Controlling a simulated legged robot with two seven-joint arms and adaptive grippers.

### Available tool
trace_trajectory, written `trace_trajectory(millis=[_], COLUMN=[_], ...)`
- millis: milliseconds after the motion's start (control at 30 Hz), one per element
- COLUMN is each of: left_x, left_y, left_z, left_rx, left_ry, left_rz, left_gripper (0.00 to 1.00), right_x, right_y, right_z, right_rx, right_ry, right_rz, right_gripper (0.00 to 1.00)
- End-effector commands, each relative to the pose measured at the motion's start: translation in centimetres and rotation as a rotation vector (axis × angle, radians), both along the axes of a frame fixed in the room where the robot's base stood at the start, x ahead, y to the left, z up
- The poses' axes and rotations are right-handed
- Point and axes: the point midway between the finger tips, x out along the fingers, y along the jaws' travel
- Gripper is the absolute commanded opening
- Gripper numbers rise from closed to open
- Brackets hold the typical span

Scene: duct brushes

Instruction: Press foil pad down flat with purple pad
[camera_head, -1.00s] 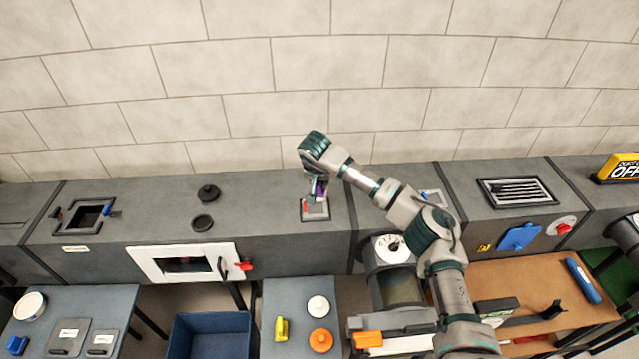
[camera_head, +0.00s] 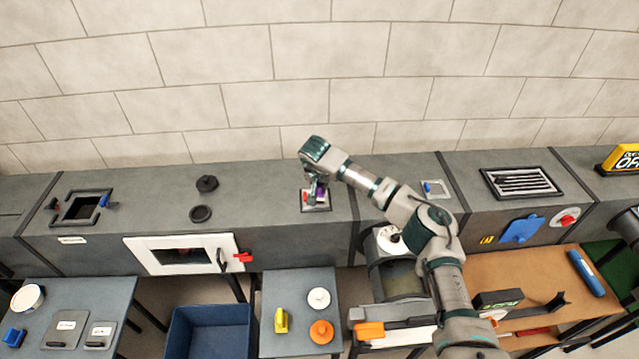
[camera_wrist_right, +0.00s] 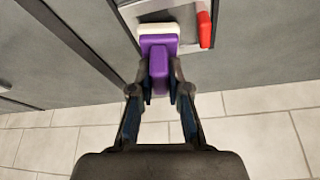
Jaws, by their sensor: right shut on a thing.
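The purple pad (camera_wrist_right: 158,62) is held between the fingers of my right gripper (camera_wrist_right: 158,85), which is shut on its purple grip. A pale layer shows at the pad's far edge in the right wrist view. In the head view the right gripper (camera_head: 317,190) points down at a small framed patch (camera_head: 326,207) on top of the grey duct. The foil pad (camera_wrist_right: 186,16) appears as the silvery patch there, partly hidden behind the purple pad. Whether the purple pad touches it, I cannot tell. My left gripper is not in view.
A red handle (camera_wrist_right: 204,29) sits on the patch, right beside the purple pad. A round black cap (camera_head: 201,214) and a knob (camera_head: 207,184) are left on the duct (camera_head: 270,215). A stone-block wall stands behind.

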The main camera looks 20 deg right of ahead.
Motion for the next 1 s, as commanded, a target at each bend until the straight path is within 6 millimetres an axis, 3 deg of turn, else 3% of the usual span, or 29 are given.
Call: trace_trajectory(millis=[1000], left_x=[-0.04], left_y=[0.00], left_z=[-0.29], left_rx=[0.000], left_ry=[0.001], left_rz=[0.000], left_gripper=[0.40], right_x=[0.01], right_y=[0.02], right_z=[-0.61], right_rx=[0.001], right_ry=[0.000], right_rz=[0.000], right_gripper=[0.00])
